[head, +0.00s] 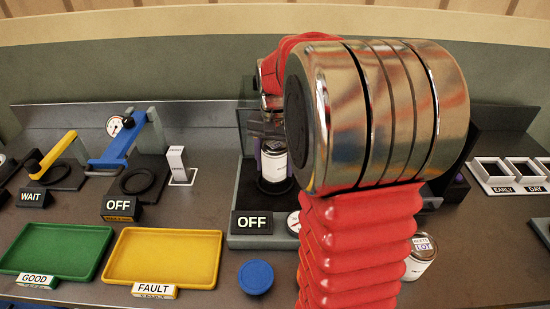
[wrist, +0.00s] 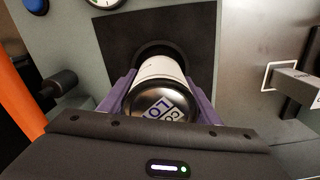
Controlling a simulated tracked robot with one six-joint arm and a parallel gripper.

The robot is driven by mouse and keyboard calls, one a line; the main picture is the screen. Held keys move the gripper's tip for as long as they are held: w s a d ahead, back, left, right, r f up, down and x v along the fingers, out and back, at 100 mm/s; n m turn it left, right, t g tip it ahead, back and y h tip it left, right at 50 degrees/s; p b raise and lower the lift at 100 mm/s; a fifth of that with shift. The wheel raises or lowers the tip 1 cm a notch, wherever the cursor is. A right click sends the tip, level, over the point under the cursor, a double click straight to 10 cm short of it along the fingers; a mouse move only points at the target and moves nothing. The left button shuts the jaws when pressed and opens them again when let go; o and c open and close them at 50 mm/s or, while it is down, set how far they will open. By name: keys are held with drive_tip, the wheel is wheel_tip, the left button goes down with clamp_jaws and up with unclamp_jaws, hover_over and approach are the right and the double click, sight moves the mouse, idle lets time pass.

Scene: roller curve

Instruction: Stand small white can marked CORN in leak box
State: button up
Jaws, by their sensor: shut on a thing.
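A small white can (wrist: 165,80) with a dark-rimmed metal lid is between the purple fingers of my gripper (wrist: 162,98) in the wrist view. Its lid label is partly cut off and reads about "CO" and "LO". In the head view the can (head: 274,163) stands about upright at a dark round seat in the grey station with an OFF sign (head: 252,222), which appears to be the leak box. My gripper (head: 268,135) is shut on it from above, partly hidden by my arm. I cannot tell whether the can's base touches the seat.
A second white can (head: 420,258), its lid label seeming to read BEETS, stands right of my arm. A green GOOD tray (head: 95,231), yellow FAULT tray (head: 210,236) and blue disc (head: 255,277) lie in front. Lever stations stand left; EARLY and DAY holders (head: 505,186) right.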

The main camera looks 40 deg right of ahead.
sight(275, 144)
drive_tip(key=shift+f, duration=1.2)
drive_tip(key=shift+f, duration=0.2)
idle(1.2)
drive_tip(key=o, duration=1.4)
drive_tip(key=shift+o, duration=0.8)
drive_tip(key=o, duration=0.4)
drive_tip(key=shift+o, duration=0.2)
drive_tip(key=shift+r, duration=0.1)
drive_tip(key=shift+r, duration=4.4)
